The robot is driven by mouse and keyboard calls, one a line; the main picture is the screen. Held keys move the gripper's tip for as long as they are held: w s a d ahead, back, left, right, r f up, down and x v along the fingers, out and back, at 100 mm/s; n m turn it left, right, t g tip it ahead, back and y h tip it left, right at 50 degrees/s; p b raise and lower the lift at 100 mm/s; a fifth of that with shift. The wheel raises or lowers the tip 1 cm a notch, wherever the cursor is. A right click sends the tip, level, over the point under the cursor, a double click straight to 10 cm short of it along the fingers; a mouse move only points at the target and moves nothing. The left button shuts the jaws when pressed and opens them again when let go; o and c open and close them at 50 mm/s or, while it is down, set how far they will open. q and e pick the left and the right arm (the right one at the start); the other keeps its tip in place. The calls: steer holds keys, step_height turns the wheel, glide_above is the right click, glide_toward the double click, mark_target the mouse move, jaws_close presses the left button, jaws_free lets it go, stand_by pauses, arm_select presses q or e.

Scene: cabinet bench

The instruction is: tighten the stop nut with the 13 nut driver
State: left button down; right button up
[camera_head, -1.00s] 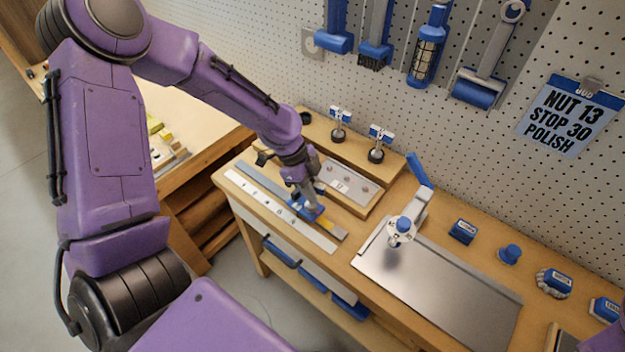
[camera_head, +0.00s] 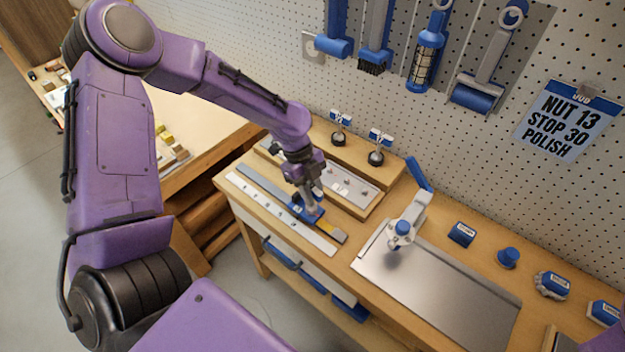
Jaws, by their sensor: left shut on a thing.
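My left gripper (camera_head: 308,201) reaches down over the bench rail (camera_head: 262,185). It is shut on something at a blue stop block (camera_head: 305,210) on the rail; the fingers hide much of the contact. The stop nut is too small or hidden to make out. Two upright tools with dark round bases and blue-and-white tags, one at the left (camera_head: 339,132) and one at the right (camera_head: 378,152), stand on the rear wooden ledge. They may be nut drivers; their sizes are unreadable. My right gripper is out of view.
A pale scale strip (camera_head: 280,215) lies along the front edge. A metal plate (camera_head: 350,186) lies behind the rail. A sign (camera_head: 558,118) reads NUT 13, STOP 30, POLISH.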

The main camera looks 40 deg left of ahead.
mark_target(315, 188)
arm_select(q)
steer(key=shift+n+p, duration=0.35)
steer(key=shift+n, duration=0.15)
steer(key=shift+r+p, duration=1.2)
steer(key=shift+r, duration=1.05)
